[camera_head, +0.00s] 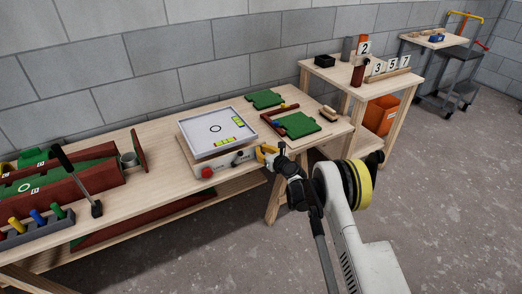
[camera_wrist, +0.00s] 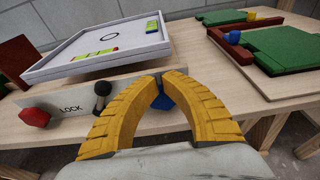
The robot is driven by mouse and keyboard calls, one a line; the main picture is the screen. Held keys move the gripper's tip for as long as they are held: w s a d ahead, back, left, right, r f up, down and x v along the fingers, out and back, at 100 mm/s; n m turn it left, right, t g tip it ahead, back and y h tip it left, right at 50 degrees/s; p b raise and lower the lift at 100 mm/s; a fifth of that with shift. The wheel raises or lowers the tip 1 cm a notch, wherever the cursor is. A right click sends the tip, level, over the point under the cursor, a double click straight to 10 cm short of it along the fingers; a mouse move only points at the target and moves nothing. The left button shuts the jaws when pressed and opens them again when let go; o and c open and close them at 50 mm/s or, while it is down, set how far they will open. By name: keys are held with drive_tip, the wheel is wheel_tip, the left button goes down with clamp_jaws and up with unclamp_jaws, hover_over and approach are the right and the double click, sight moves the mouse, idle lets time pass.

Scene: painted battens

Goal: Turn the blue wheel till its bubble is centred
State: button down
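The blue wheel (camera_wrist: 164,101) is on the front panel of the tilting-board box, at its right end. My gripper's yellow fingers (camera_wrist: 168,78) close in on both sides of the wheel and hide most of it. In the head view my gripper (camera_head: 267,154) is at the right end of the panel. The white-rimmed board (camera_head: 190,122) carries a ring mark and two yellow-green vials, one along the front edge (camera_wrist: 95,54) and one along the right side (camera_wrist: 152,27). The bubbles are too small to place surely.
A red knob (camera_wrist: 35,117) and a black-knobbed lever (camera_wrist: 101,92) by the word LOCK share the panel. Green boards (camera_head: 300,124) lie right of the box on the wooden bench (camera_head: 150,205). A red-walled green game (camera_head: 75,180) is at left.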

drive_tip(key=shift+d+r, duration=0.1)
drive_tip(key=shift+r, duration=0.2)
drive_tip(key=s+d, duration=0.1)
drive_tip(key=s, duration=0.1)
drive_tip(key=s+d, duration=0.2)
drive_tip(key=shift+s+d, duration=0.15)
drive_tip(key=shift+s, duration=0.25)
